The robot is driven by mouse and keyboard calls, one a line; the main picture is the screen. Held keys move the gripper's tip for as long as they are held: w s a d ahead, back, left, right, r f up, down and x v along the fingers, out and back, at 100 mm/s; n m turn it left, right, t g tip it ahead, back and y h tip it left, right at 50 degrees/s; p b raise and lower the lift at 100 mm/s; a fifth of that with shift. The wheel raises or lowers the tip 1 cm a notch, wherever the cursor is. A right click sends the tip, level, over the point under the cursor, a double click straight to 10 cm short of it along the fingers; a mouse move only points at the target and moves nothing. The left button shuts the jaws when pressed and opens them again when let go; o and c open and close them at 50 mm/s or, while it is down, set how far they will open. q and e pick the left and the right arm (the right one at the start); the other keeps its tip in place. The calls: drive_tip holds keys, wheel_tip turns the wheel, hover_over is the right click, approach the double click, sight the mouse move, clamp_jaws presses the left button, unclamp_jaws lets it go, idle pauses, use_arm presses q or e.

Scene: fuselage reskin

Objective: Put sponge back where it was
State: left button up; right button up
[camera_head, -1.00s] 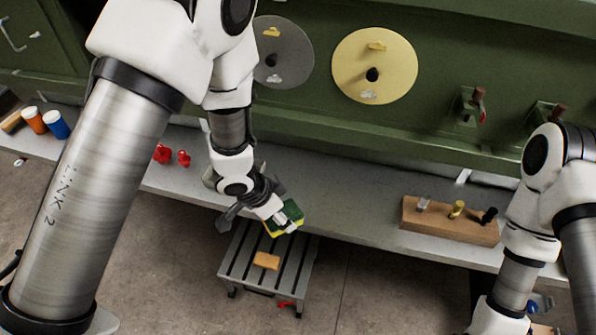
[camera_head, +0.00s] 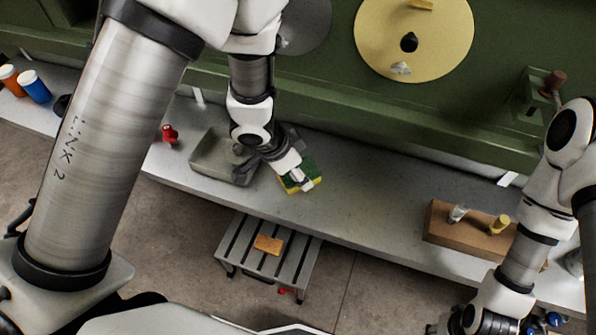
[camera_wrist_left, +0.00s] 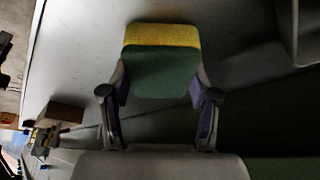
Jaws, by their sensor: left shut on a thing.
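The green and yellow sponge (camera_head: 312,172) is held in my left gripper (camera_head: 300,180), over the grey bench near its front edge. In the left wrist view the sponge (camera_wrist_left: 161,62) sits between the two fingers of the left gripper (camera_wrist_left: 160,105), yellow edge outward and green face toward the camera. Whether it touches the bench is hard to tell. My right gripper (camera_head: 455,320) shows only in part at the lower right, and its fingers cannot be made out.
A grey tray (camera_head: 205,165) lies left of the sponge on the bench (camera_head: 360,200). A wooden block with pegs (camera_head: 450,232) stands to the right. A slatted step stool (camera_head: 235,250) with an orange-tan block (camera_head: 268,244) is below. The bench between sponge and wooden block is clear.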

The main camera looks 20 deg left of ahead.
use_arm(q)
drive_tip(key=shift+s+f, duration=0.1)
drive_tip(key=shift+s, duration=0.05)
drive_tip(key=o, duration=1.1)
drive_tip(key=shift+r, duration=0.35)
drive_tip(key=p+v, duration=0.4)
drive_tip(key=v, duration=0.7)
drive_tip(key=shift+a+r, duration=0.2)
drive_tip(key=shift+r, duration=0.1)
